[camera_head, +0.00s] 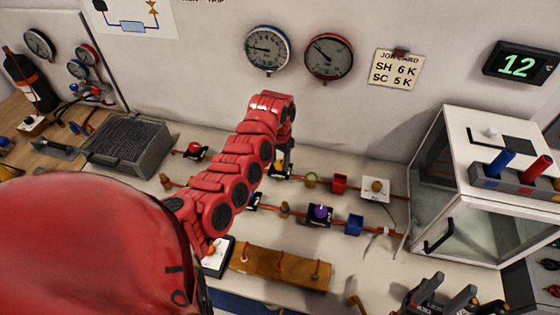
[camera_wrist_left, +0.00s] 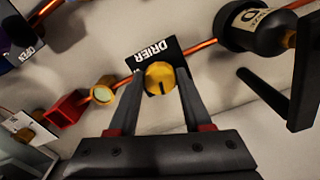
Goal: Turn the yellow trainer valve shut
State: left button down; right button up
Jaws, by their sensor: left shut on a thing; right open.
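A round yellow valve knob (camera_wrist_left: 160,75) sits on a black plate marked DRIER (camera_wrist_left: 150,54), over a copper pipe, in the left wrist view. A dark line on the knob points towards the bottom of that view. My left gripper (camera_wrist_left: 160,83) is shut on the knob, one finger on each side. In the head view my left gripper (camera_head: 284,160) reaches down at the back pipe, and the knob is mostly hidden there. My right gripper (camera_head: 442,297) is open and empty at the lower right of the head view.
Another yellow knob on a white plate (camera_head: 376,187) stands to the right, past a red block (camera_head: 339,184). A purple knob (camera_head: 320,211) and blue block (camera_head: 355,225) sit on the front pipe. A glass-sided cabinet (camera_head: 485,190) stands right. In the left wrist view, a dark bottle (camera_wrist_left: 255,25) is close.

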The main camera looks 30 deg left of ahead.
pick_arm(q)
jog(key=m, duration=0.4)
jog(key=shift+a+r+m+p, duration=0.1)
jog(key=shift+m+p, duration=0.2)
jog(key=shift+p, duration=0.05)
jog(key=m, duration=0.2)
jog(key=shift+a+m, duration=0.1)
jog(key=shift+m, duration=0.3)
jog(key=m+b, duration=0.1)
jog(key=m, duration=0.3)
jog(key=shift+w+f, duration=0.1)
jog(key=shift+f, duration=0.1)
jog(key=shift+r+m+b, duration=0.1)
jog(key=shift+m+b, duration=0.75)
jog(key=shift+m, duration=1.25)
jog(key=shift+c, duration=1.7)
grip_release()
jog(key=shift+r, duration=0.1)
